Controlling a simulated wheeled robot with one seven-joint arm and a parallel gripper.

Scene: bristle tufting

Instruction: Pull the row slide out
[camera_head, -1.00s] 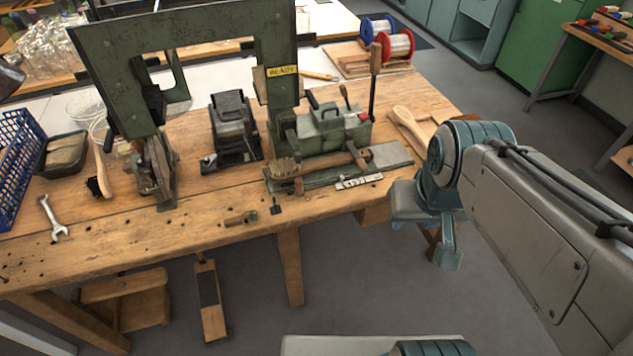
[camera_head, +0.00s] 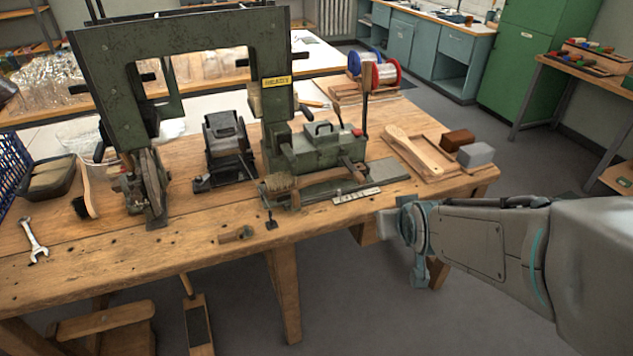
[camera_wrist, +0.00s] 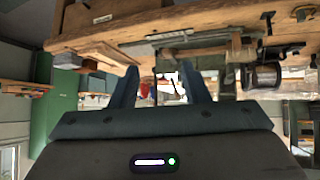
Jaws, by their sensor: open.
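The row slide appears to be the flat grey metal slide (camera_head: 388,172) low on the front of the green machine (camera_head: 322,148). A brush with a wooden body (camera_head: 283,182) lies along its left part. A ruled strip (camera_head: 357,194) lies in front of it. My gripper (camera_wrist: 158,88) is open in the wrist view, with nothing between its two fingers. In the head view my wrist is beyond the bench's front edge, to the right of and below the slide, apart from it; the fingers are hardly visible there. The wrist view looks upside down and shows the bench edge and machine parts beyond the fingers.
The wooden bench (camera_head: 120,252) has a tall green frame with a READY label (camera_head: 276,82). A wooden tray with a paddle (camera_head: 420,152) and two blocks (camera_head: 474,155) stand to the right. A spanner (camera_head: 34,240) lies left.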

